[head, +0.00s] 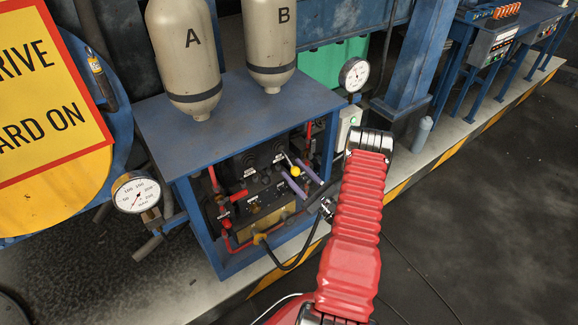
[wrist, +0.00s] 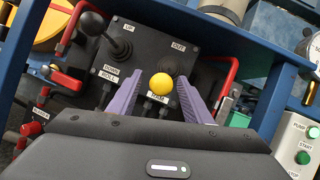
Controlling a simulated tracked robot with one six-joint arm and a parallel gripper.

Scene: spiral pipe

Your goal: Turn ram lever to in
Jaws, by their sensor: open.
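A lever with a yellow ball knob (wrist: 161,84) stands out from a dark panel (wrist: 150,60) in the wrist view. Its base is hidden. A label marked OUT (wrist: 178,47) is above and right of the knob; the label just below it reads roughly RAM. My gripper (wrist: 162,72) is open, its two purple fingers on either side of the knob with a gap on each side. In the head view the yellow knob (head: 296,172) shows beside the purple fingers of my gripper (head: 292,168), in the open front of a blue cabinet (head: 235,105).
A black ball lever (wrist: 92,24) stands left of the yellow one, near UP and DOWN labels. Red handles and bent red bars (wrist: 222,70) flank the panel. A button box (wrist: 300,145) is at right. Blue cabinet posts frame the opening. Gauges and tanks stand around it.

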